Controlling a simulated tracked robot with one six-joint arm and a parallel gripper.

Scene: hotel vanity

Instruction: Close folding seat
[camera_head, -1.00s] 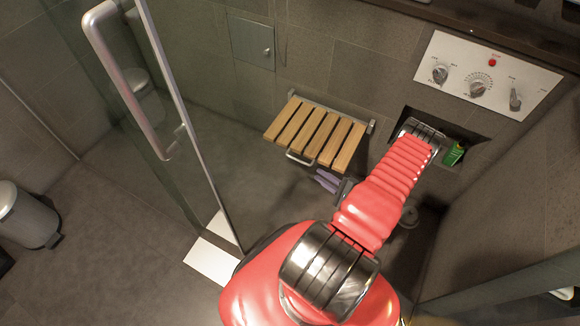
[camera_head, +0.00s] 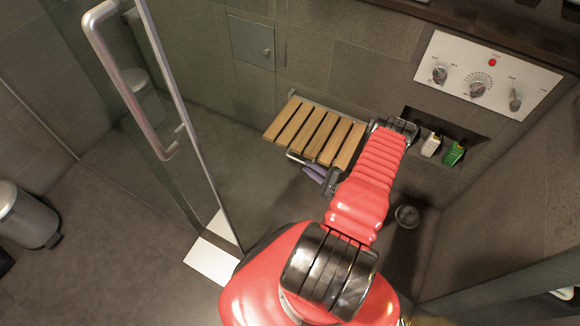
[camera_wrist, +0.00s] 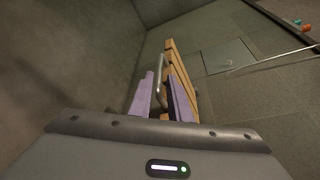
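The folding seat (camera_head: 315,133) has wooden slats and is folded down, sticking out from the shower wall. A metal handle (camera_head: 297,159) runs along its front edge. My gripper (camera_head: 315,173) is at the front right of the seat, low by the handle and partly hidden by my arm. In the wrist view, its two purple fingers (camera_wrist: 160,98) are apart, with the seat slats (camera_wrist: 178,72) just beyond the right finger. The metal handle (camera_wrist: 159,70) shows in line with the gap between the fingers. I cannot tell whether they touch it.
A glass door with a long metal handle (camera_head: 128,85) stands open at the left. A wall niche holds a white bottle (camera_head: 431,145) and a green bottle (camera_head: 454,153). A control panel (camera_head: 487,75) is above it. A floor drain (camera_head: 407,215) lies right of my arm.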

